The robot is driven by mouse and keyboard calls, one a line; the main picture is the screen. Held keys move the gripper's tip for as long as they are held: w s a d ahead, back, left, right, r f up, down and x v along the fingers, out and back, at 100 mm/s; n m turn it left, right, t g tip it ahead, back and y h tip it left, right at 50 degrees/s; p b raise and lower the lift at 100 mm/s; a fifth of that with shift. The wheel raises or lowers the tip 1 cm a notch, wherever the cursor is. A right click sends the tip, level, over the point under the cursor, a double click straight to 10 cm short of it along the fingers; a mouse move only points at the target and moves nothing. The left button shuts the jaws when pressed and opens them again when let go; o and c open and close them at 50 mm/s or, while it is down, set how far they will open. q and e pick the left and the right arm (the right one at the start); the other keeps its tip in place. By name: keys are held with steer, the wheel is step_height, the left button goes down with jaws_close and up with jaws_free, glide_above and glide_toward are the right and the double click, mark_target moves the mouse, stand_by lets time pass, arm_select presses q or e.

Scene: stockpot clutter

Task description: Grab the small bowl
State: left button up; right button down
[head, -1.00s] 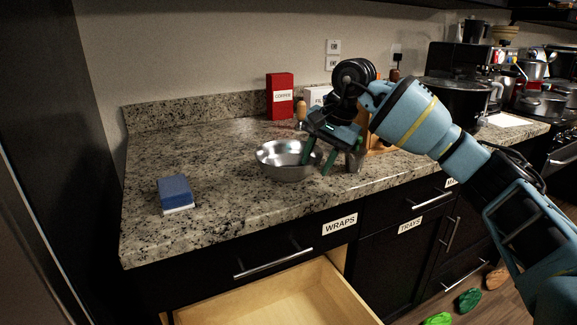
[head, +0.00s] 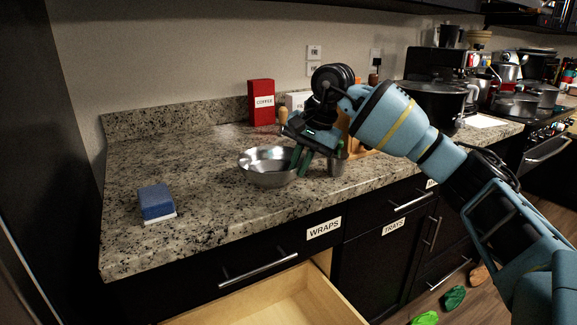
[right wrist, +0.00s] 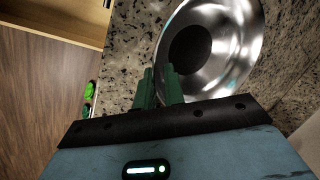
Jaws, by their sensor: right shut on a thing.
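The small bowl (head: 262,174) is a shiny metal bowl standing upright on the granite counter, near its front edge. My right gripper (head: 299,167) reaches down at the bowl's right side, and its green fingers are shut on the rim. In the right wrist view the bowl (right wrist: 235,62) fills the upper right, and the gripper's fingers (right wrist: 160,80) lie close together at its near left rim. The bowl appears to rest on the counter. My left gripper is not in view.
A blue and white sponge (head: 156,202) lies at left. A red coffee box (head: 261,102) stands behind. An open drawer (head: 285,300) juts out below. The counter between sponge and bowl is clear.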

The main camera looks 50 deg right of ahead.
steer(key=shift+r+p, duration=0.4)
steer(key=shift+r, duration=1.2)
steer(key=shift+s+r, duration=0.15)
steer(key=shift+s, duration=0.05)
steer(key=s+a, duration=0.3)
steer(key=s, duration=0.4)
steer(key=s+a+r+b, duration=0.1)
steer(key=s+a, duration=0.2)
steer(key=s, duration=0.4)
steer(key=shift+a+r, duration=0.15)
steer(key=shift+a, duration=0.2)
